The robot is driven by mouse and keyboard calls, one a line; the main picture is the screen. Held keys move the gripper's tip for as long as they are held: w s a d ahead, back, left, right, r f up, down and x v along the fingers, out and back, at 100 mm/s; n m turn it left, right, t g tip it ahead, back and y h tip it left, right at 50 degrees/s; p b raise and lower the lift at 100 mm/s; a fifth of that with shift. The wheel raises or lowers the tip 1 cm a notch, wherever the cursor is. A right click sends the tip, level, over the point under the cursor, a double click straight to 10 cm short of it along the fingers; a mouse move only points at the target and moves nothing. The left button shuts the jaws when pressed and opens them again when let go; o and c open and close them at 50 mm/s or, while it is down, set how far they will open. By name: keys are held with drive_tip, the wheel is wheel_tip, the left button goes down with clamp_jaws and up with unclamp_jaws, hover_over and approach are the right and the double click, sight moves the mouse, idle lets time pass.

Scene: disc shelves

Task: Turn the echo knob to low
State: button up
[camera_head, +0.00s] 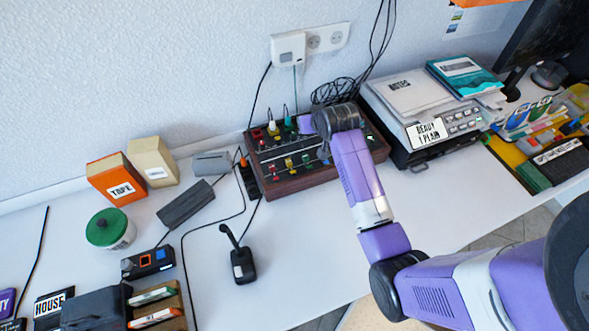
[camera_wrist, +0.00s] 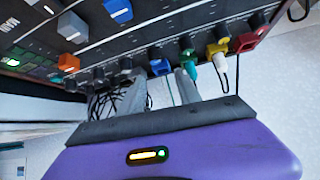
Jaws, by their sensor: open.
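The dark mixer with wood sides (camera_head: 290,183) sits on the white desk against the wall. It has rows of coloured knobs and sliders. In the wrist view its panel (camera_wrist: 120,40) fills the top, with a row of small black knobs (camera_wrist: 126,64) along its edge. No echo label is readable, so I cannot tell which knob is the echo knob. My gripper (camera_wrist: 160,82) is open at the back edge of the mixer, its grey fingers apart near the black knobs. I cannot tell whether they touch any. In the head view my gripper and arm hide part of the mixer.
Coloured plugs, including a green one (camera_wrist: 188,57) and a yellow one (camera_wrist: 218,49), stand close to the fingers. A printer-like device (camera_head: 420,115) stands right of the mixer. The desk's front middle is clear.

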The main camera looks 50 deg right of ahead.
drive_tip(key=a+t, duration=0.1)
drive_tip(key=a, duration=0.2)
drive_tip(key=s+a+n, duration=0.1)
drive_tip(key=a, duration=0.2)
drive_tip(key=s+a+t, duration=0.1)
drive_tip(key=a, duration=0.2)
drive_tip(key=shift+s+a+f+t, duration=0.1)
drive_tip(key=shift+s+t, duration=0.05)
drive_tip(key=shift+t, duration=0.15)
drive_tip(key=shift+n+t, duration=0.6)
drive_tip(key=shift+n, duration=0.1)
drive_tip(key=s+a, duration=0.1)
drive_tip(key=a, duration=0.1)
drive_tip(key=s+a, duration=0.1)
drive_tip(key=a, duration=0.1)
drive_tip(key=s+a, duration=0.2)
drive_tip(key=shift+a+f+p, duration=0.1)
drive_tip(key=shift+a+p, duration=0.2)
drive_tip(key=shift+a, duration=0.1)
drive_tip(key=shift+s+a, duration=0.3)
drive_tip(key=shift+a, duration=0.2)
